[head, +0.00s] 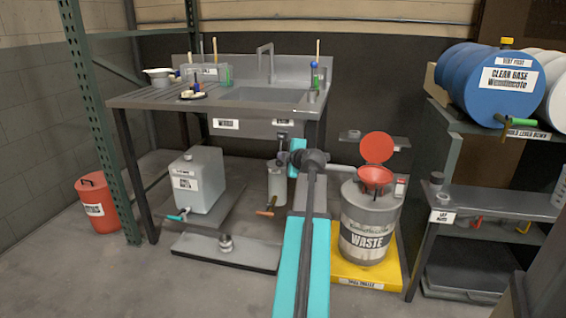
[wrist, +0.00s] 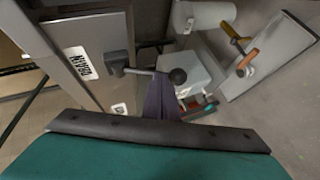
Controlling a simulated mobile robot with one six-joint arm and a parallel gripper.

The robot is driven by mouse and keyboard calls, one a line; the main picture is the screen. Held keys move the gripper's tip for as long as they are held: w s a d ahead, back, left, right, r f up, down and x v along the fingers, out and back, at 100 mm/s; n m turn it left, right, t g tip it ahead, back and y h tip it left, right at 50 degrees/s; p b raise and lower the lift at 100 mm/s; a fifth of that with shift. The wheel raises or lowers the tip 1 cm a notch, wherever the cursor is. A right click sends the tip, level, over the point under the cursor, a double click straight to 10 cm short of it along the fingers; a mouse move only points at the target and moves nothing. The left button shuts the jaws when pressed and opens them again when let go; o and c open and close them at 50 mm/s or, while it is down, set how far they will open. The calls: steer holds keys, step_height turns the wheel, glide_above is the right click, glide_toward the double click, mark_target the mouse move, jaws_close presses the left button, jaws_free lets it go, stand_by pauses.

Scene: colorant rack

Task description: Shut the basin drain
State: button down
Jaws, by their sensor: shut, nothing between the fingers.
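The sink bench has a sunken basin (head: 268,93) with a faucet. On its front edge a label (head: 283,122) sits above a dark fitting, largely hidden by my arm. In the head view my gripper (head: 284,157) is below the bench front. The drain opening is not visible.
Under the bench stand a grey jug (head: 200,180), a low platform (head: 225,250) and a pale bottle (head: 277,183). A waste drum (head: 370,228) with a red funnel stands right of my arm. A green post (head: 95,120) rises at left. A shelf with a blue drum (head: 487,85) is at right.

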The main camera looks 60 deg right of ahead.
steer(key=shift+f, duration=0.1)
steer(key=shift+w+a, duration=0.1)
steer(key=shift+w, duration=0.05)
stand_by(0.6)
steer(key=w+a+p+v, duration=0.1)
steer(key=a+v, duration=0.1)
steer(key=v, duration=1.1)
steer(key=shift+w+p, duration=0.35)
steer(key=shift+p, duration=0.05)
stand_by(0.4)
